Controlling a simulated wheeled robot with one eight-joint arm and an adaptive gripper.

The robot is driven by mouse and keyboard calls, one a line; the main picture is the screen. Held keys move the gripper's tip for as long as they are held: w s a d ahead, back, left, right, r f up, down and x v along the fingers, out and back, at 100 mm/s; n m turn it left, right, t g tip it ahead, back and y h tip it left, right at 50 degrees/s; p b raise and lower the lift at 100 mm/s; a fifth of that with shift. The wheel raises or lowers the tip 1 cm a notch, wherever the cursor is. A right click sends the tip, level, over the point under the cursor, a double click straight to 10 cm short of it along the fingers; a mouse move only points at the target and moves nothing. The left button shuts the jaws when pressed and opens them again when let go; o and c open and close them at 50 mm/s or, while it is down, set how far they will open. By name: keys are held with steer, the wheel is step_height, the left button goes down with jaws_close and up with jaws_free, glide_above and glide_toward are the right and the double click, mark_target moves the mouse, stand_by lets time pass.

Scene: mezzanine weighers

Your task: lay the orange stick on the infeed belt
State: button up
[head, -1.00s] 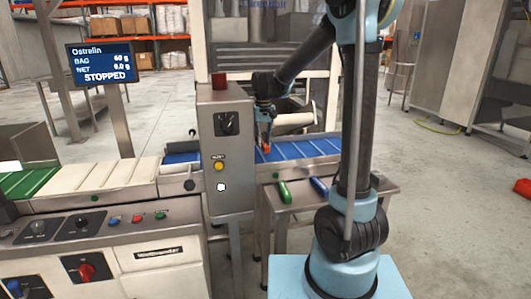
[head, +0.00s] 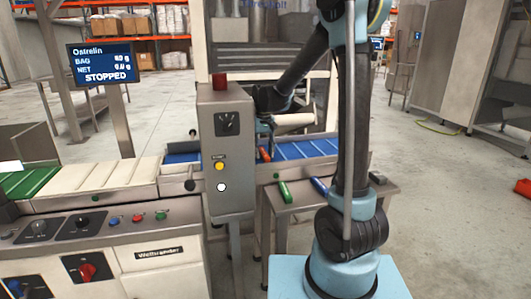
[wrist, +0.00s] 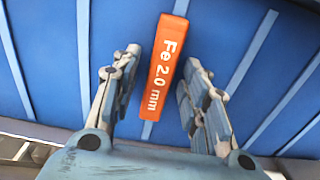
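The orange stick (wrist: 168,65), marked "Fe 2.0 mm", lies on the blue infeed belt (wrist: 55,45) in the wrist view. In the head view the orange stick (head: 265,155) shows on the blue belt (head: 316,147) just right of the grey control box. My gripper (wrist: 157,85) is open, with its fingers apart on either side of the stick's near end and a gap visible on both sides. In the head view my gripper (head: 264,138) is above the belt, partly hidden by its own links.
A green stick (head: 284,191) and a blue stick (head: 319,186) lie on the steel side table (head: 300,203) in front of the belt. The grey control box (head: 227,150) stands close left of my gripper. A screen (head: 100,63) reads STOPPED.

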mark_target(264, 152)
step_height(264, 152, up, 12)
steer(key=s+d, duration=0.8)
steer(key=d, duration=0.1)
steer(key=s+d+f+m+t, duration=0.1)
steer(key=s+d+f, duration=0.6)
steer(key=s, duration=0.4)
steer(key=s+d+f+m+t, duration=0.1)
steer(key=s+d+f+m, duration=0.1)
steer(key=s+d+f, duration=0.5)
steer(key=s+f, duration=0.1)
steer(key=s, duration=0.4)
steer(key=shift+s+f, duration=0.15)
steer(key=shift+s, duration=0.1)
